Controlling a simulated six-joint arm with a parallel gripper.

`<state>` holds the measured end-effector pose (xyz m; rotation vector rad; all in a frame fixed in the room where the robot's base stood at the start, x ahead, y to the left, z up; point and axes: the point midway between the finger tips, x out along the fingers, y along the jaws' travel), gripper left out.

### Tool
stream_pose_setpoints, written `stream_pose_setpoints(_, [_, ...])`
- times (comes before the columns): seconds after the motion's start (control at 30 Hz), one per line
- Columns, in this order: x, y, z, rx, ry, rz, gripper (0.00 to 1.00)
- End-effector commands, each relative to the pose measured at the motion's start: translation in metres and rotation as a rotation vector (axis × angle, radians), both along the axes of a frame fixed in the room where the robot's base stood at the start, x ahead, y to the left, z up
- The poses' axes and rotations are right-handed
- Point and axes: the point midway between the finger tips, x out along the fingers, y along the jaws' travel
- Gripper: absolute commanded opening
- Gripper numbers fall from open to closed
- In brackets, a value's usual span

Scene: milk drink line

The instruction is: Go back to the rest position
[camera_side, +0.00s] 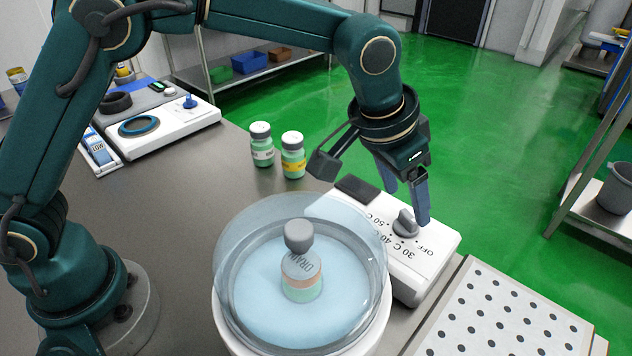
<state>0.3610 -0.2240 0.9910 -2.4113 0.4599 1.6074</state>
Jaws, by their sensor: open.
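My gripper (407,203) is open and empty. It hangs above the white control box of the heated bath, with its fingertips close to the grey dial knob (405,223). I cannot tell whether a fingertip touches the knob. The knob sits among the marks OFF, 30 C, 40 and 50 C on the control box (432,262). A clear round bath (228,235) with blue water stands left of the box. A bottle with a grey cap (299,236) and an orange-banded label stands in the water.
Two green bottles with white caps, one (262,145) beside a yellow-labelled one (292,155), stand behind the bath. A white device (165,128) is at the back left. A white perforated rack (505,318) lies at the front right. Open space lies above the table.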

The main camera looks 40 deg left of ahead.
Motion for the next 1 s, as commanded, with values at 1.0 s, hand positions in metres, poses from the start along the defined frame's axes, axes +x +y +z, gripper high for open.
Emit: stream_pose_setpoints(1.0, [-0.049,0.119,0.123,-0.074,-0.189,0.243,0.72])
